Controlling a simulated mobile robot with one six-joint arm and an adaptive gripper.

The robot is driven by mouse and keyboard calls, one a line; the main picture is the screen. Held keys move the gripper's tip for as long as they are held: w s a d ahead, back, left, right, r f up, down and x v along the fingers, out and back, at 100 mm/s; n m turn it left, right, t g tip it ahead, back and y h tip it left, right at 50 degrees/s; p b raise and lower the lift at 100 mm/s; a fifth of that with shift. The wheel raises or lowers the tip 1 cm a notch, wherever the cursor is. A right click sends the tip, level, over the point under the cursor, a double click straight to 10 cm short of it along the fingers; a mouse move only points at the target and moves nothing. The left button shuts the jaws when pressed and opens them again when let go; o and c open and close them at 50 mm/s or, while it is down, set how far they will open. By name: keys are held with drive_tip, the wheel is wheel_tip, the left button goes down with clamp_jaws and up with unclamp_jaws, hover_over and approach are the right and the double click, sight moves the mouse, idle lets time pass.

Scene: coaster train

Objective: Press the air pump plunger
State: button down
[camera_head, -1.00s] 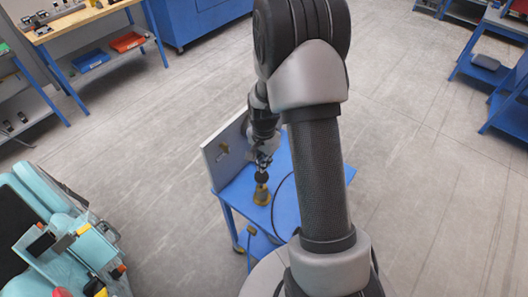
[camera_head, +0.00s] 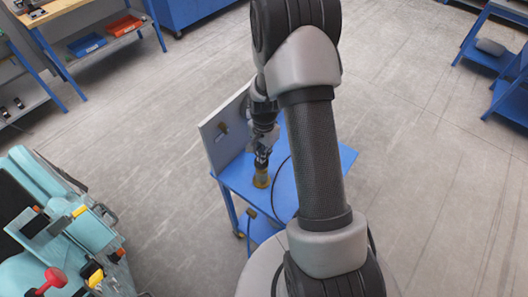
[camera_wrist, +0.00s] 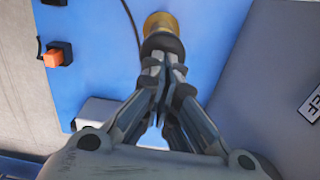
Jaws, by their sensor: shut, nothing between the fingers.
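The air pump is a yellow-brass cylinder (camera_head: 261,181) standing upright on a blue cart top. In the wrist view its brass body (camera_wrist: 165,21) shows at the top centre, with the dark round plunger knob (camera_wrist: 162,43) at its near end. My gripper (camera_head: 262,161) is directly above the pump, pointing down. In the wrist view my gripper (camera_wrist: 163,62) has its fingers together and empty, with the tips at the plunger knob, apparently touching it. The fingers hide part of the knob.
The blue cart (camera_head: 319,168) has an upright grey panel (camera_head: 223,135) on its left edge, close beside my arm. A dark hose curves across the cart top. An orange block (camera_wrist: 59,55) sits near the cart edge. A teal machine (camera_head: 40,215) stands at lower left.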

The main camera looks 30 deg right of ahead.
wheel_tip(320, 180, down, 2)
drive_tip(key=shift+f+b, duration=0.25)
drive_tip(key=shift+b, duration=0.25)
drive_tip(key=shift+s+r, duration=0.1)
wheel_tip(320, 180, up, 14)
drive_tip(key=p, duration=0.3)
drive_tip(key=shift+r, duration=0.1)
idle(0.5)
